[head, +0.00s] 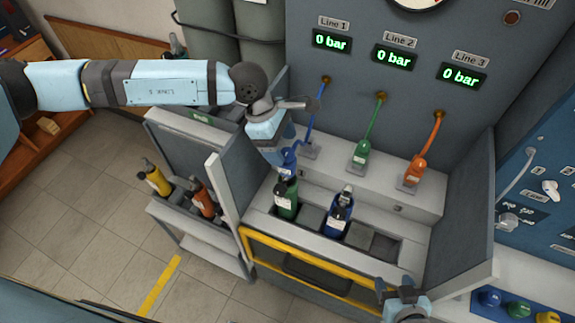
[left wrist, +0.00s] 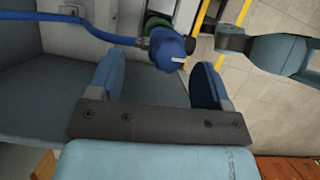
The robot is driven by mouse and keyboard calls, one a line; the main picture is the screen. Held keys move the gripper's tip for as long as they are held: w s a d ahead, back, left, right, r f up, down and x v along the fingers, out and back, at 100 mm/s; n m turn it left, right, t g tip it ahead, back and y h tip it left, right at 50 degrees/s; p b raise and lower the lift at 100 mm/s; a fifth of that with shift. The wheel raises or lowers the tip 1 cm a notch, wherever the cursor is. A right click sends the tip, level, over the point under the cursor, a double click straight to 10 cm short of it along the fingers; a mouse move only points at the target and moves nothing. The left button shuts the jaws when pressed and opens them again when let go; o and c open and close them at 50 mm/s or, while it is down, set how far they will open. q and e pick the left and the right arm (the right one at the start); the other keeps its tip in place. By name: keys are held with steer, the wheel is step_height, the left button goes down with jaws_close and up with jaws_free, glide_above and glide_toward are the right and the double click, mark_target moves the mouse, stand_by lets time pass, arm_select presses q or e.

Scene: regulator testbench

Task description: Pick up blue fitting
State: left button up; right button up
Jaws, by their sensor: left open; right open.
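The blue fitting (head: 287,165) is on the end of the blue hose (head: 317,112), above or over the green bottle (head: 286,200); I cannot tell whether they touch. My left gripper (head: 281,148) is open just behind the fitting. In the left wrist view, the fitting (left wrist: 168,48) lies just beyond and between the open fingertips (left wrist: 158,72), nearer the right finger. Nothing is between the fingers. My right gripper (head: 402,287) is open and empty at the bottom of the head view, away from the fitting.
A blue bottle (head: 339,215) stands in the bench rack beside the green one. A green fitting (head: 360,153) and an orange fitting (head: 413,172) sit on the ledge. A grey side panel (head: 228,190) borders the bench. Yellow (head: 158,181) and orange (head: 203,201) bottles stand outside it.

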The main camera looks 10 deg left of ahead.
mark_target(287, 160)
arm_select(q)
steer(key=shift+s+d+f, duration=0.15)
steer(key=shift+s+f, duration=0.05)
steer(key=shift+f, duration=0.15)
steer(key=x, duration=0.4)
steer(key=shift+s+f+b, duration=0.15)
steer(key=shift+f+b, duration=0.05)
steer(key=shift+b, duration=0.2)
steer(key=shift+r, duration=0.1)
steer(key=shift+c, duration=1.3)
steer(key=c, duration=0.9)
step_height(287, 160, up, 10)
steer(key=p, duration=0.4)
step_height(287, 160, up, 10)
steer(key=shift+r+p, duration=0.1)
steer(key=shift+p, duration=0.95)
